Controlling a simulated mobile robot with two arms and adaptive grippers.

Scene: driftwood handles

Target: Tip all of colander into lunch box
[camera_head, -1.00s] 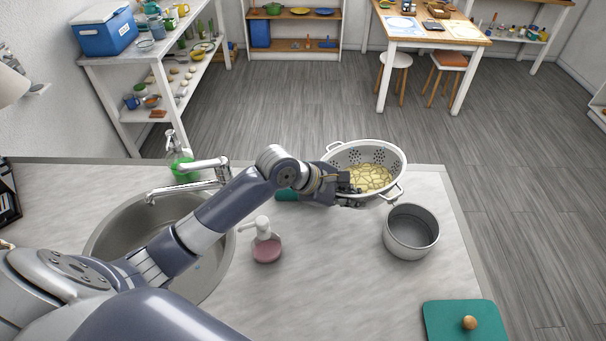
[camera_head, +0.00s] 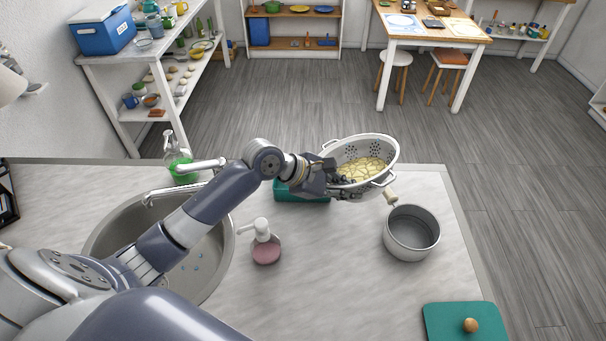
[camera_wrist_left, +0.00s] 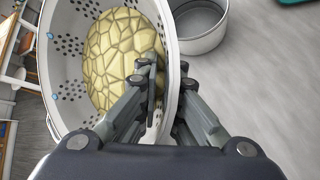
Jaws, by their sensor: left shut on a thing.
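The white colander (camera_head: 385,178) holds a pale yellow mass of pieces (camera_head: 360,168) and is held above the far edge of the counter. My left gripper (camera_head: 338,183) is shut on the colander's near-left rim or handle. The wrist view shows the fingers (camera_wrist_left: 160,95) closed over the rim of the colander (camera_wrist_left: 58,60), with the yellow pieces (camera_wrist_left: 115,50) inside. A teal box (camera_head: 300,195), apparently the lunch box, stands on the counter below my left gripper. The gripper and wrist hide much of it, and I cannot see inside. My right gripper is not in view.
A grey pot (camera_head: 411,235) with a pale handle (camera_head: 390,198) stands right of the colander. A teal lid with a wooden knob (camera_head: 470,325) lies at the lower right. A soap dispenser (camera_head: 266,248), sink (camera_head: 195,255) and tap (camera_head: 185,190) are left.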

